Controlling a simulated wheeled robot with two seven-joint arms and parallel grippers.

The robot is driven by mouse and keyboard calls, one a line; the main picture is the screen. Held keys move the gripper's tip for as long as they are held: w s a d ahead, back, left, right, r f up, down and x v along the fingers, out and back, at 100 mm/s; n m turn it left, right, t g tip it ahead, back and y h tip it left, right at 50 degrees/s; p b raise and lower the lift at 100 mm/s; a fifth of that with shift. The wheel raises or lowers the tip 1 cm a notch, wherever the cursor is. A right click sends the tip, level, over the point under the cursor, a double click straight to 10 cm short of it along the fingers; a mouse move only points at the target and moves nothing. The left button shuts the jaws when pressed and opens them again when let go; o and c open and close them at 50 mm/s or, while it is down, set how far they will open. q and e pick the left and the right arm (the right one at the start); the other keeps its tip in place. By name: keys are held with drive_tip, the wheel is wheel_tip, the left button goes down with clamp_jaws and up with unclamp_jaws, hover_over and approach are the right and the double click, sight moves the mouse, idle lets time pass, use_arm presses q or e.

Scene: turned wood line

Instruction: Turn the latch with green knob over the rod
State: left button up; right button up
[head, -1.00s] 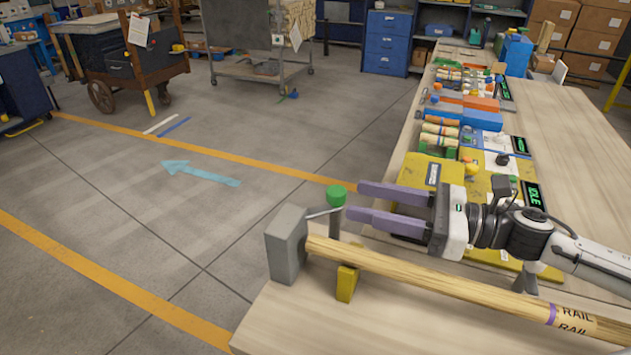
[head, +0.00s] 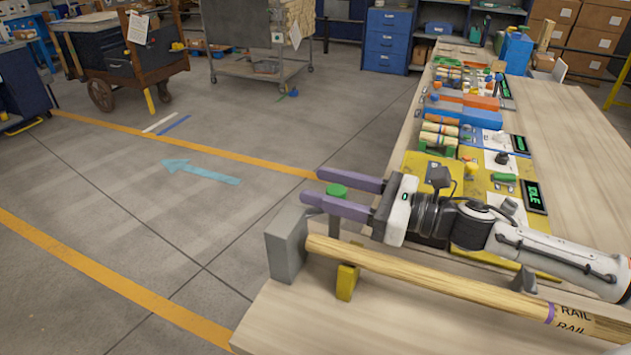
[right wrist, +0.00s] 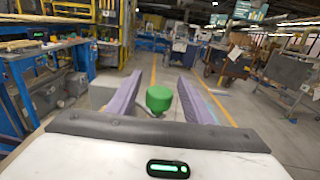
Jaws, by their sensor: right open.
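The latch's green knob (head: 337,190) stands at the far left end of the bench, beside the grey end block (head: 288,250). The wooden rod (head: 430,277) marked RAIL lies along the bench's front edge, its left end against that block. My right gripper (head: 311,187) is open, with its two purple fingers on either side of the knob. In the right wrist view the green knob (right wrist: 159,98) shows between the fingers, apart from both. The latch's arm is mostly hidden behind the near finger. My left gripper is not in view.
A yellow support (head: 346,283) holds the rod near its left end. Yellow panels (head: 425,170), small parts and an IDLE display (head: 534,196) lie on the bench behind my right arm. The floor left of the bench is open.

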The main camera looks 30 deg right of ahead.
drive_tip(key=shift+x, duration=1.05)
clamp_jaws()
